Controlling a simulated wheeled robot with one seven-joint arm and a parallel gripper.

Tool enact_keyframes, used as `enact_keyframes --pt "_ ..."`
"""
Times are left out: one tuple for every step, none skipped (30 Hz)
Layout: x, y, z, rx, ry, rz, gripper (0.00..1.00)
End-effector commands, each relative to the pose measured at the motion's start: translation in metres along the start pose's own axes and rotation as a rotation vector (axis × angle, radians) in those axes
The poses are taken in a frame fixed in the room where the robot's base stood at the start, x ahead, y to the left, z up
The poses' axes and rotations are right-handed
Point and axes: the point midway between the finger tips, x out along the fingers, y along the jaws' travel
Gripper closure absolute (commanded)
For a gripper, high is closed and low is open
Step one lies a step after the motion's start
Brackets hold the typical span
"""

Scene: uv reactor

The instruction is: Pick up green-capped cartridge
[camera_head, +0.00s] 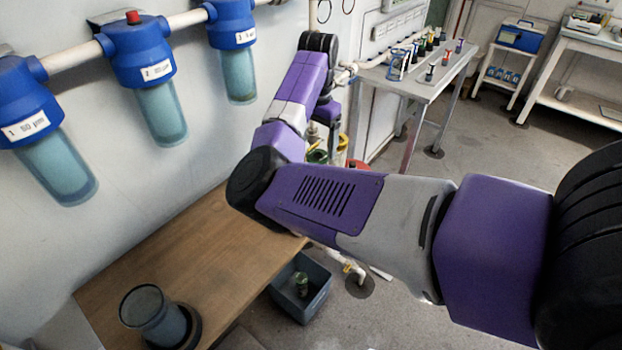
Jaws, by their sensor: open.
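A small dark cylinder with a greenish top (302,284) stands in a grey-blue bin (321,297) on the floor; I cannot tell if it is the green-capped cartridge. Several small cylinders with dark, blue and red tops stand on the metal table (418,88) at the back; their cap colours are hard to make out at this size. My purple and grey arm crosses the middle of the view and bends up, then down at its far end. My gripper cannot be made out; the arm hides that area.
Blue-headed filter housings (140,52) hang along the left wall. A wooden bench (215,240) runs below them, with a clear bluish cup (153,318) near its front end. Green, yellow and red items (317,157) show partly behind my arm. Floor (470,165) is clear at right.

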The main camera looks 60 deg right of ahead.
Motion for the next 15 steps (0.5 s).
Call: enact_keyframes --pt "0.003 0.001 0.002 0.003 -0.008 0.003 0.2" --pt "0.005 0.001 0.003 0.005 -0.01 0.004 0.2" --pt "0.009 0.001 0.003 0.006 -0.009 0.005 0.2" --pt "0.012 0.001 0.003 0.006 -0.009 0.005 0.2" --pt "0.015 0.001 0.003 0.006 -0.009 0.005 0.2" --pt "0.019 0.001 0.003 0.006 -0.007 0.005 0.2" --pt "0.022 0.001 0.003 0.006 -0.007 0.004 0.2" --pt "0.025 0.002 0.003 0.006 -0.007 0.004 0.2" --pt "0.028 0.002 0.003 0.006 -0.007 0.003 0.2" --pt "0.03 0.002 0.003 0.006 -0.007 0.003 0.2" --pt "0.033 0.003 0.004 0.005 -0.007 0.003 0.2" --pt "0.039 0.004 0.004 0.005 -0.007 0.003 0.2" --pt "0.043 0.005 0.005 0.005 -0.008 0.004 0.2" --pt "0.048 0.005 0.005 0.005 -0.008 0.004 0.2" --pt "0.053 0.006 0.006 0.005 -0.008 0.003 0.2"
